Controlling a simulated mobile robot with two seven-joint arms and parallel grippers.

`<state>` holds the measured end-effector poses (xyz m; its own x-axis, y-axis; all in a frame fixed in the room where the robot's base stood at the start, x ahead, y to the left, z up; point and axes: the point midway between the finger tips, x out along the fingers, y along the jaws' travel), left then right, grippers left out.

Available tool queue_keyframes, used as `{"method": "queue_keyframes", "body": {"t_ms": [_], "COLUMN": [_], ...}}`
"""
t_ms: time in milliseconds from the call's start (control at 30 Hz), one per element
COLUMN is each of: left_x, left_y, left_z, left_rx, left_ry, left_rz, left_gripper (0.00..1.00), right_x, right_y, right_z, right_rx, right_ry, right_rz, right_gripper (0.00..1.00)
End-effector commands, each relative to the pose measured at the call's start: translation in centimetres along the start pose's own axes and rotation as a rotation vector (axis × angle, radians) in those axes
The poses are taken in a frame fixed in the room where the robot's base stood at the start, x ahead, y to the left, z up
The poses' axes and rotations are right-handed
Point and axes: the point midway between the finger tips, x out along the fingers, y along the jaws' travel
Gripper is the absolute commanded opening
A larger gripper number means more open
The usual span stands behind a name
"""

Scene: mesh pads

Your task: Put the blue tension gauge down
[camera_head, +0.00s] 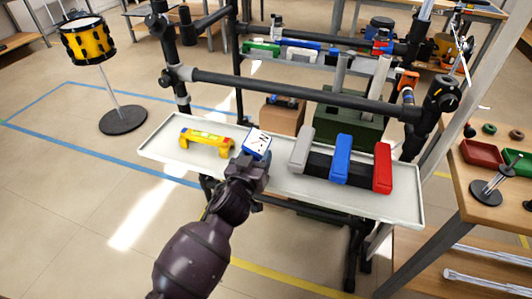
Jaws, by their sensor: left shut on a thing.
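The blue tension gauge (257,143) is a small blue block with a white marked face. My left gripper (252,162) is shut on it, over the middle of the pale tray shelf (277,184). I cannot tell whether the gauge touches the shelf, because the gripper hides its lower part. The right gripper is not in view.
On the shelf, a yellow handled tool (206,139) lies left of the gauge. Grey (301,149), blue (341,159) and red (382,167) blocks stand on a dark base to the right. A black frame bar (290,89) crosses behind.

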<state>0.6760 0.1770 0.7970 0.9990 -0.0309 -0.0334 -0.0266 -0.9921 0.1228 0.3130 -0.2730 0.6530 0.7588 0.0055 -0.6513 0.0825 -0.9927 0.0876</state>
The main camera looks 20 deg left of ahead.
Motion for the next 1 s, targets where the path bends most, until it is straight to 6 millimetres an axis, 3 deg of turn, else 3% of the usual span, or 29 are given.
{"method": "queue_keyframes", "body": {"t_ms": [133, 433, 700, 1000], "left_x": [2.0, 3.5, 5.9, 6.1], "left_y": [-0.1, -0.1, -0.4, -0.3], "left_z": [1.1, 1.6, 3.8, 3.4], "left_rx": [0.001, 0.001, 0.000, 0.000], "left_ry": [0.000, 0.003, -0.003, 0.004], "left_rz": [0.003, 0.002, 0.002, 0.002], "left_gripper": [0.03, 0.03, 0.03, 0.03], "right_x": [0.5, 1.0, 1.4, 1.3], "right_y": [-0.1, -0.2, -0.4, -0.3], "right_z": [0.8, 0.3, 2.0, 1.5], "right_rx": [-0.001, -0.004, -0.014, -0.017], "right_ry": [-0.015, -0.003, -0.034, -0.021], "right_rz": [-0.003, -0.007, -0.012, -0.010], "right_gripper": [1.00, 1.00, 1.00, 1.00]}}
